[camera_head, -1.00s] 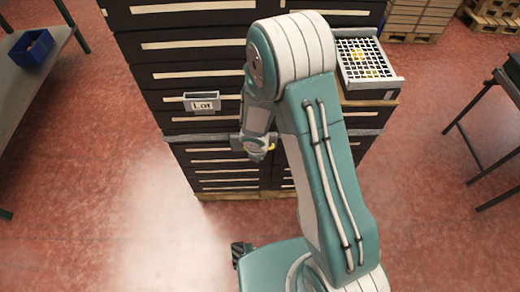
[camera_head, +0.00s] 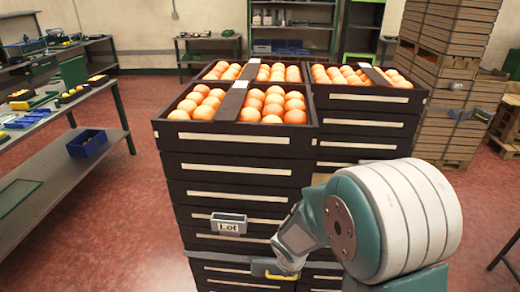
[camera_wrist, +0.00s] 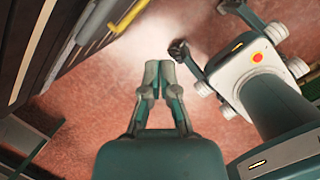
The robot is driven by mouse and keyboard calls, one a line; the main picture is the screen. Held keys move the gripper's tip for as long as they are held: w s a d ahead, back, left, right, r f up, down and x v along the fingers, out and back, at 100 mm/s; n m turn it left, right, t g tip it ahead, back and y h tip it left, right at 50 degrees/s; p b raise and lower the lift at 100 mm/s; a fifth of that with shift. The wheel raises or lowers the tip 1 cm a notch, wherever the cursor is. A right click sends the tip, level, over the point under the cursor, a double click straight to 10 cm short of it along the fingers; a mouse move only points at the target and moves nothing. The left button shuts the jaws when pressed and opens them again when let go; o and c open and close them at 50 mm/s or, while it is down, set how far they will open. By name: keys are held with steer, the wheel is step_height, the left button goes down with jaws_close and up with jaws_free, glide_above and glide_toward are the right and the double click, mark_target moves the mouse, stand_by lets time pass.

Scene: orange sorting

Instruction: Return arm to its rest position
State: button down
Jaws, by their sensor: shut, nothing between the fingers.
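My gripper (camera_wrist: 158,75) shows in the wrist view with its two fingers together, shut and empty, above the red floor. In the head view my arm is folded at the lower right, in front of the dark drawer stack; the fingers cannot be made out there. Several oranges (camera_head: 272,106) lie in the open-topped dark crates (camera_head: 240,140) on top of the stack. In the wrist view my own body is at the right, below the gripper.
A yellow handle (camera_head: 280,275) shows beside my wrist. A workbench (camera_head: 70,125) with a blue bin (camera_head: 87,143) stands at the left. Wooden crates (camera_head: 455,60) are stacked at the right. Red floor (camera_head: 150,215) is clear at the left.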

steer(key=s+d+r+m, duration=0.2)
steer(key=d+r+m, duration=0.1)
steer(key=r+m, duration=0.5)
steer(key=s+d+r+m+t+y, duration=0.1)
steer(key=s+d+r+m+t, duration=0.1)
steer(key=s+r+m, duration=1.4)
steer(key=shift+s+d+r+m+t, duration=0.15)
steer(key=shift+d+r+m+t, duration=0.45)
steer(key=shift+m, duration=0.7)
steer(key=shift+a+r, duration=0.1)
steer(key=shift+a, duration=0.05)
